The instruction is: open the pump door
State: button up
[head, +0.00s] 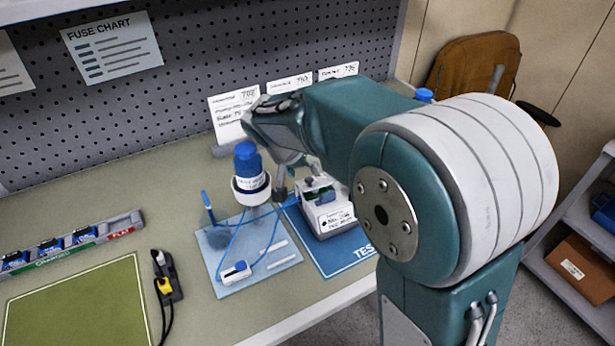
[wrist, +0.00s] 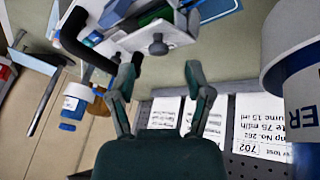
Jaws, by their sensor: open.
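The pump (head: 328,217) is a pale box with a green and blue top, standing on the blue mat marked TEST (head: 350,258). My arm hides part of its right side in the head view. In the wrist view the pump (wrist: 182,36) is at the top, with a round grey knob and a dark curved bar at its left. My gripper (wrist: 163,72) is open and empty, its two fingers apart below the pump in that view. In the head view my gripper (head: 288,178) is just behind and left of the pump. I cannot tell the door's position.
A blue-capped bottle (head: 248,165) in a white ring stands close left of my gripper; it looms right in the wrist view (wrist: 290,65). A light-blue mat (head: 215,262) carries tubing and a clamp. Cards (head: 232,112) stand behind, before the pegboard (head: 190,65).

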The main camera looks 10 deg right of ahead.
aim_at(308, 178)
jog(key=shift+x, duration=1.85)
jog(key=shift+c, duration=0.3)
grip_shut()
